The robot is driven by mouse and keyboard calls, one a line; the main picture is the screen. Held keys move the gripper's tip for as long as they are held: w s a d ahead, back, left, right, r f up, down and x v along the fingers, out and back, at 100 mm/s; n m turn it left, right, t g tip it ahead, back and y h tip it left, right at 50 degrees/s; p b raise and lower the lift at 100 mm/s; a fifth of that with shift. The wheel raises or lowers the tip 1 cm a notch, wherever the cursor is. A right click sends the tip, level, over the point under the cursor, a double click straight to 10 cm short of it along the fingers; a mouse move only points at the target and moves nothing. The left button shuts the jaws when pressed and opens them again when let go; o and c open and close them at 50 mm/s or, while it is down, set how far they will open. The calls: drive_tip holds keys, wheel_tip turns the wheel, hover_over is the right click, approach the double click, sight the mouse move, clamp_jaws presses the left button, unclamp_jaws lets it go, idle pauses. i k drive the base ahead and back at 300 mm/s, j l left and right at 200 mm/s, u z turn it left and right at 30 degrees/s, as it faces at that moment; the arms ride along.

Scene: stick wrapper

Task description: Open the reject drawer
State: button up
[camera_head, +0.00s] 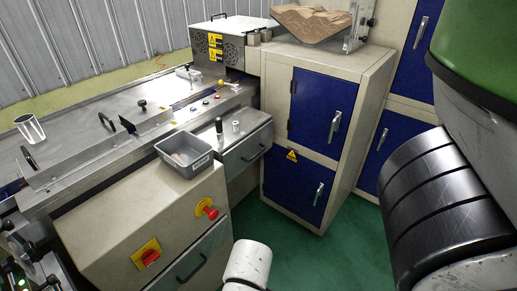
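Two grey drawer fronts with dark bar handles show on the machine, and I cannot tell which one is the reject drawer. The upper drawer (240,160) is right of the grey bin, beside the blue-doored cabinet; its handle (253,153) faces right. The lower drawer (212,250) is in the near cabinet, below the red button; its handle (190,268) is near the bottom edge. Both fronts look closed. My gripper is not in view; a white rounded part of my arm shows at the bottom centre, near the lower drawer.
A grey bin (201,163) sits on the machine top. An emergency stop (208,211) and a red rotary switch (149,256) stick out from the cabinet. A beige cabinet (335,88) with blue doors stands right of the upper drawer. Green floor (285,240) is clear between.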

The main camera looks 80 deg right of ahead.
sight(236, 159)
drive_tip(key=z, duration=1.5)
drive_tip(key=i+l, duration=0.1)
drive_tip(key=i, duration=0.3)
